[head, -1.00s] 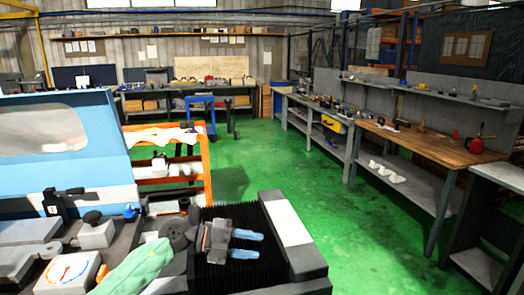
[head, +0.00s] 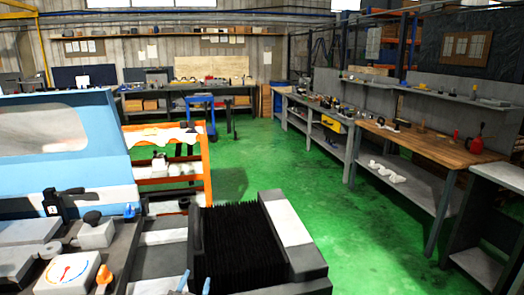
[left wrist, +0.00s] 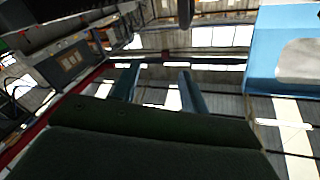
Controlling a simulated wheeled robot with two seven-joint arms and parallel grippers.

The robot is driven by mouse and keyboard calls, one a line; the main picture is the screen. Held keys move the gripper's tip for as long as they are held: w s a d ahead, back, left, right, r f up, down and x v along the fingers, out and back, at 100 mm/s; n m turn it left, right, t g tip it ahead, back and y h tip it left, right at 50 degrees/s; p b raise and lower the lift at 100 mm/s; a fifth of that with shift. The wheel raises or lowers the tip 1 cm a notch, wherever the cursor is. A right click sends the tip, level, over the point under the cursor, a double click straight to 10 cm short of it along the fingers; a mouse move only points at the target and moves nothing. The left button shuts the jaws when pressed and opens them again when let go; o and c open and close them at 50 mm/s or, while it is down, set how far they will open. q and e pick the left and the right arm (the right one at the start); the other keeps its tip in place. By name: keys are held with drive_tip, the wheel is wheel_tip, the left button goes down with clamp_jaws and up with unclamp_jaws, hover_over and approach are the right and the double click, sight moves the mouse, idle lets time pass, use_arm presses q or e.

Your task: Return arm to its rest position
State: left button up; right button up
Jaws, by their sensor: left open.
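My left gripper (head: 195,284) shows only as two blue fingertips at the bottom edge of the head view, in front of the grinder. They stand apart, with nothing between them. In the left wrist view the gripper (left wrist: 160,88) also has its two fingers spread and empty, seen against the wall and windows. The rest of my left arm is out of the head view. The cylindrical grinder's blue hood (head: 60,110) is at the left, and its black bellows (head: 240,245) are just right of my fingertips. My right gripper does not show.
A dial gauge (head: 70,272) sits on the grinder at the bottom left. An orange cart (head: 170,180) stands behind the grinder. A wood-topped workbench (head: 435,150) runs along the right. The green floor (head: 350,245) between is clear.

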use_arm(q)
drive_tip(key=s+a+f+n+g+y, duration=0.2)
drive_tip(key=s+a+f+n+g, duration=0.15)
drive_tip(key=s+f+g, duration=0.7)
drive_tip(key=s+f+g+h, duration=0.1)
drive_tip(key=s+f+g, duration=0.1)
drive_tip(key=s+f, duration=0.55)
drive_tip(key=s+f+g, duration=0.3)
drive_tip(key=s+f, duration=0.2)
drive_tip(key=s, duration=0.6)
drive_tip(key=s+d+f+g, duration=0.1)
drive_tip(key=d+f, duration=0.1)
drive_tip(key=f, duration=0.8)
drive_tip(key=s+d+f, duration=0.1)
drive_tip(key=d+f, duration=0.2)
drive_tip(key=f, duration=0.7)
drive_tip(key=shift+d+f+g+h, duration=0.15)
drive_tip(key=shift+f+g+h, duration=0.15)
drive_tip(key=shift+g+h, duration=0.1)
